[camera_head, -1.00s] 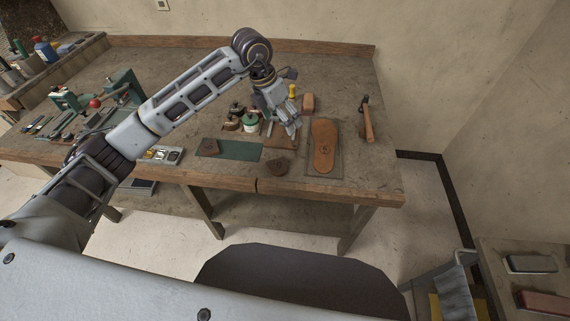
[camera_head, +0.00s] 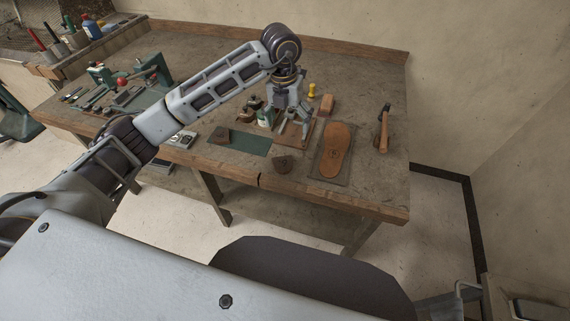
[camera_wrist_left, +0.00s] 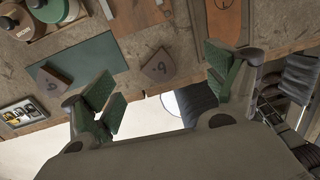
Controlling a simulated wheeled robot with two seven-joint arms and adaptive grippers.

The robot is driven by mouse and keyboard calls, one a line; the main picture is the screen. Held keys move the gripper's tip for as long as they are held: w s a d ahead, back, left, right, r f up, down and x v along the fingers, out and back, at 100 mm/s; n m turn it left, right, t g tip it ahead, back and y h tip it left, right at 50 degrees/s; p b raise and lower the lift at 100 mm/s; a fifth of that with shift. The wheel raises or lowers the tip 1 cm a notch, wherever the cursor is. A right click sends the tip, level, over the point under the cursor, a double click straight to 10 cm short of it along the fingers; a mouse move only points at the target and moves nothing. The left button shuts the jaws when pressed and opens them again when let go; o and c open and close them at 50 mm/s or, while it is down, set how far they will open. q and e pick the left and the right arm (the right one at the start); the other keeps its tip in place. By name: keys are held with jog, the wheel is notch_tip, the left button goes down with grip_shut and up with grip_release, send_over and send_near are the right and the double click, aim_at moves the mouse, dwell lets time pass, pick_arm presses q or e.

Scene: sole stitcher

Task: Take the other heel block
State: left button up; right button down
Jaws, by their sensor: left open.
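One brown heel block (camera_head: 283,165) lies on bare bench near the front edge, between the green mat (camera_head: 250,145) and the leather sole (camera_head: 336,148). It also shows in the left wrist view (camera_wrist_left: 158,66), with a dark mark on its face. A second heel block (camera_head: 222,135) lies on the green mat's left end, and also shows in the wrist view (camera_wrist_left: 53,80). My left gripper (camera_head: 288,120) is open and empty, pointing down behind the first block. In the wrist view the first block appears between the spread green-padded fingers (camera_wrist_left: 165,85), apart from them. My right gripper is out of view.
Jars (camera_head: 250,105) and a wooden board (camera_head: 300,133) are close around the left gripper. A hammer (camera_head: 383,128) lies right of the sole. A metal tray (camera_head: 184,138) sits left of the mat. The bench's front edge (camera_head: 330,202) is near the first block.

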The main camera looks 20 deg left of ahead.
pick_arm(q)
jog(key=a+n, duration=0.1)
jog(key=n, duration=0.4)
send_over(282, 157)
jog(key=shift+g+y, duration=0.3)
jog(key=shift+y, duration=0.1)
jog(key=f, duration=0.8)
jog(key=shift+w+p, duration=0.3)
jog(key=shift+w, duration=0.05)
jog(key=shift+f, duration=0.35)
jog(key=shift+s+f+p, duration=0.2)
jog(key=shift+f, duration=0.35)
jog(key=shift+s+f+p, duration=0.15)
jog(key=shift+f, duration=0.4)
notch_tip(282, 157, down, 2)
jog(key=shift+f, duration=0.45)
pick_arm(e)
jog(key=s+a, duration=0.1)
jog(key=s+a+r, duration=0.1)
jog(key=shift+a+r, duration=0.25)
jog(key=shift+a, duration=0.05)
